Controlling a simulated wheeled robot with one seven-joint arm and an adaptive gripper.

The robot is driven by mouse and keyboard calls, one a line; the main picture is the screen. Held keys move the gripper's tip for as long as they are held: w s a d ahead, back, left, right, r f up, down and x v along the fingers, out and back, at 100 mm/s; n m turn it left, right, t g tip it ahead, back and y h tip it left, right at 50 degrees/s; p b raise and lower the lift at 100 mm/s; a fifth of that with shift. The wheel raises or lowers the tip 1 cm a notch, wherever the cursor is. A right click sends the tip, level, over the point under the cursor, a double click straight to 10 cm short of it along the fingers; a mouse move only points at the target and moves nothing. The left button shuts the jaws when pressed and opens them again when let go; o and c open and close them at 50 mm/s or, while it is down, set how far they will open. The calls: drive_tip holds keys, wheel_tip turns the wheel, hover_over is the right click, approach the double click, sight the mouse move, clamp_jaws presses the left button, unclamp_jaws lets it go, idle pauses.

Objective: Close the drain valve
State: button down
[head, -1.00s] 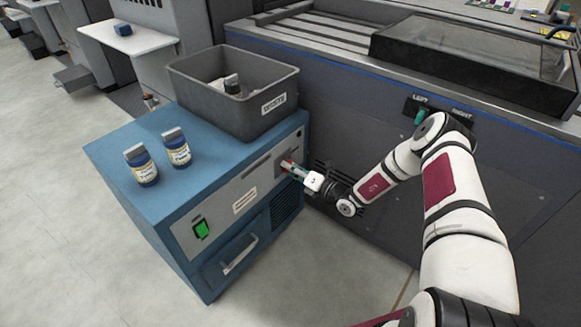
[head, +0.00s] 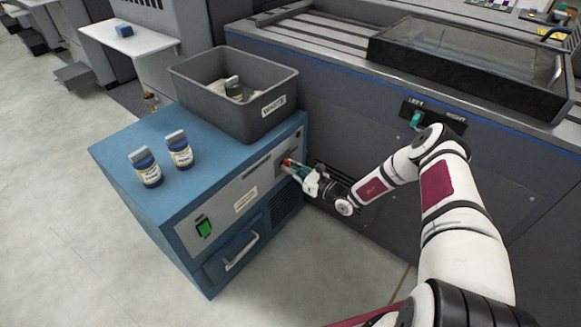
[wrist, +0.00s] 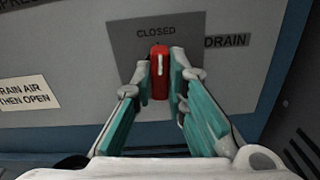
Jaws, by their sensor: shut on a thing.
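The drain valve's red handle (wrist: 159,76) shows in the wrist view on a dark plate marked CLOSED, beside a DRAIN label. A pale line on the handle points up toward the word CLOSED. My gripper (wrist: 161,72) has its two teal-padded fingers on either side of the handle, shut on it. In the head view my gripper (head: 291,166) reaches from the right to the front panel of the blue cabinet (head: 130,170), and the red handle (head: 287,162) shows at its tip. The fingers hide part of the handle's sides.
A green switch (head: 204,228) and a drawer handle (head: 241,252) are on the cabinet front. The large grey machine (head: 370,130) stands close behind my arm.

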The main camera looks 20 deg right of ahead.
drive_tip(key=shift+w+r+n, duration=0.15)
drive_tip(key=shift+n, duration=0.35)
drive_tip(key=c, duration=1.6)
unclamp_jaws()
drive_tip(key=shift+a, duration=0.1)
drive_tip(key=v, duration=1.2)
